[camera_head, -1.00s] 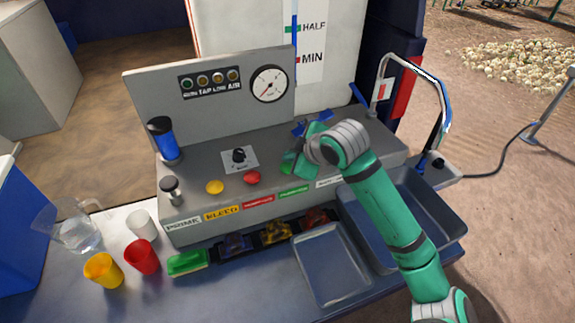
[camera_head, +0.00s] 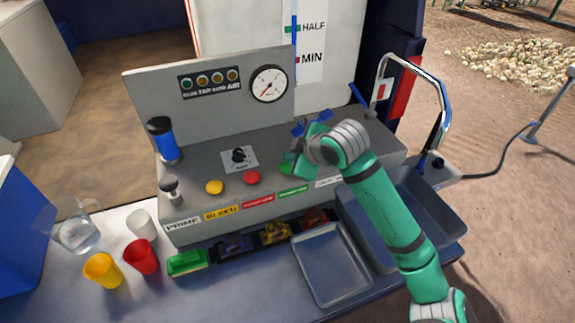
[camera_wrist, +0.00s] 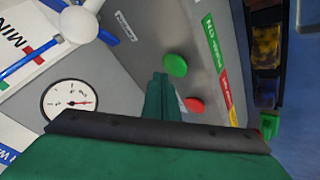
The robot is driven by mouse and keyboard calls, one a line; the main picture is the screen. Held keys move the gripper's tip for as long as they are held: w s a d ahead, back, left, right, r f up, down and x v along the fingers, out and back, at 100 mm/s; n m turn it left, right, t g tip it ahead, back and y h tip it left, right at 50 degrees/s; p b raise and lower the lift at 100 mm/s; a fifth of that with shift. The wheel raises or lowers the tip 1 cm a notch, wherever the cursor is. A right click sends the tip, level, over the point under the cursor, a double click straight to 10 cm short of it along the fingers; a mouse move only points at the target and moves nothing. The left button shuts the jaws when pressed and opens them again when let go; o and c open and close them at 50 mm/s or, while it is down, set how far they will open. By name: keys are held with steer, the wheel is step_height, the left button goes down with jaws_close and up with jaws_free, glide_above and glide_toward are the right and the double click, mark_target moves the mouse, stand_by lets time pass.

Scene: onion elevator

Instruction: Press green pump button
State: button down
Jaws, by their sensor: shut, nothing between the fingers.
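In the head view the green button (camera_head: 287,168) is partly hidden by my gripper. My gripper (camera_wrist: 160,78) is shut and empty; its fingertips show just left of the green button in the wrist view. I cannot tell whether they touch it. In the head view my gripper (camera_head: 298,165) is low over the panel's right half, above the green label (camera_head: 294,192).
A red button (camera_head: 252,178) and a yellow button (camera_head: 214,187) sit left of the green one. A rotary knob (camera_head: 239,155), a blue-handled lever (camera_head: 163,140) and a gauge (camera_head: 269,84) are on the panel. A blue valve handle (camera_wrist: 82,22) is near my gripper.

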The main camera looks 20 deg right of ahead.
steer(key=shift+f, duration=0.15)
steer(key=shift+f, duration=0.25)
steer(key=shift+f, duration=0.55)
stand_by(0.8)
steer(key=shift+r, duration=0.15)
steer(key=shift+w+r, duration=0.1)
steer(key=shift+r, duration=0.7)
steer(key=shift+s, duration=0.2)
steer(key=shift+r, duration=0.15)
steer(key=shift+r, duration=2.4)
